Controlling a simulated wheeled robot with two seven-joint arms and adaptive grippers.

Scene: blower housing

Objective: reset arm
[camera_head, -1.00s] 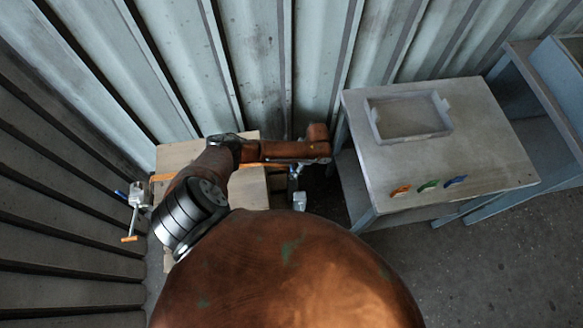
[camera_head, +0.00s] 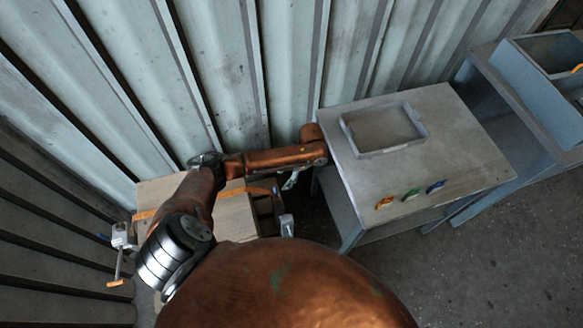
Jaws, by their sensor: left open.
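My left arm comes in from the left, over a tan box-like stand, and its forearm reaches right to the left edge of a grey table. My left gripper (camera_head: 290,181) hangs under the forearm, small and partly hidden. It is open, and I see nothing held in it. It is in the gap between the tan stand (camera_head: 160,192) and the grey table (camera_head: 450,130). My right gripper is not in view.
The table bears a shallow grey tray (camera_head: 423,130) and an orange (camera_head: 384,203), a green (camera_head: 411,195) and a blue clip (camera_head: 435,187). Clamp-like parts (camera_head: 121,236) flank the stand. A blue-grey shelf unit (camera_head: 500,110) stands right. Corrugated walls close the back and left.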

